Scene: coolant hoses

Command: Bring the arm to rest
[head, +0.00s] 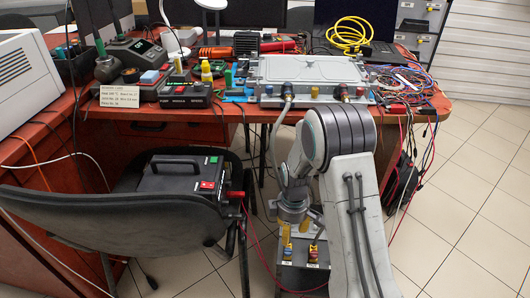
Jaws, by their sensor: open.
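My arm rises at the lower right, bends at a large grey joint in front of the table edge, and reaches down to the left. My gripper (298,222) is at its lower end, below the table top. It is open, and I see nothing between its fingers, though they are small and partly hidden. Just below it is a grey unit (291,277) with yellow-orange fittings on top; I cannot tell whether they touch. On the table is a flat grey metal plate unit (310,69) with blue, orange and red fittings at its front edge. A pale hose (275,132) hangs from its left fitting.
The reddish table (222,113) is crowded with tools, a black power box (186,94), a yellow cable coil (349,33) and tangled wires (411,90). A dark chair (125,213) holding a black case (184,176) stands left of my arm. Tiled floor (475,210) at right is clear.

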